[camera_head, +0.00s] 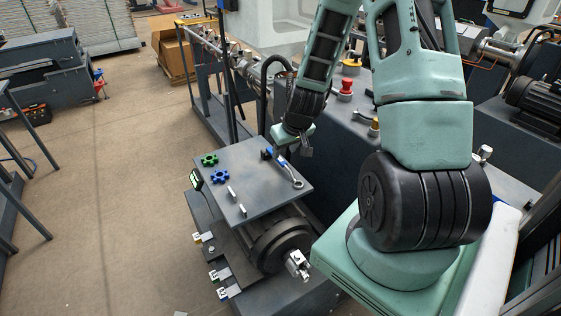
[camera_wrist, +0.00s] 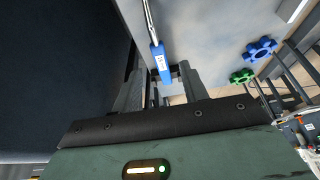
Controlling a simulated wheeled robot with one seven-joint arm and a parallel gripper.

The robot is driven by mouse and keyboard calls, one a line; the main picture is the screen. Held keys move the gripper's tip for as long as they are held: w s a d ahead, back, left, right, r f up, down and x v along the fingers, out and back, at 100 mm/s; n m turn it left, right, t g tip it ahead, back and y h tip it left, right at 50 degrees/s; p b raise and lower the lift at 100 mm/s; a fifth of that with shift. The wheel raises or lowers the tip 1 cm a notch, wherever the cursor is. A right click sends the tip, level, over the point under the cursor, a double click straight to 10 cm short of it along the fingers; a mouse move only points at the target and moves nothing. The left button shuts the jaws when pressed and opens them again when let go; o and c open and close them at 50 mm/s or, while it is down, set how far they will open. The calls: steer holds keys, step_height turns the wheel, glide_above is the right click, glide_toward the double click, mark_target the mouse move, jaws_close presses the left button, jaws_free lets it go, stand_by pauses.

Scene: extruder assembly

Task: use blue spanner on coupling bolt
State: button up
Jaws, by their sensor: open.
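The blue spanner (camera_head: 293,178) lies on the grey plate of the workbench, its silver ring end toward the plate's right edge. In the wrist view its blue handle (camera_wrist: 161,62) shows ahead of my fingers, roughly in line with the gap between them, with the silver shaft running up out of the picture. My gripper (camera_wrist: 161,80) is open and empty; I cannot tell whether the handle is inside the jaws. In the head view my gripper (camera_head: 292,140) is low over the plate's far right edge. I cannot single out the coupling bolt.
A green gear (camera_head: 209,160), a blue gear (camera_head: 220,176) and two small pale blocks lie on the plate (camera_head: 262,205). A dark round flange (camera_head: 282,245) with a silver end piece is below its front edge. The machine bench with a red button (camera_head: 345,88) stands behind.

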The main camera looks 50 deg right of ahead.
mark_target(281, 159)
steer(key=shift+p+x, duration=0.5)
steer(key=shift+x, duration=2)
jaws_close()
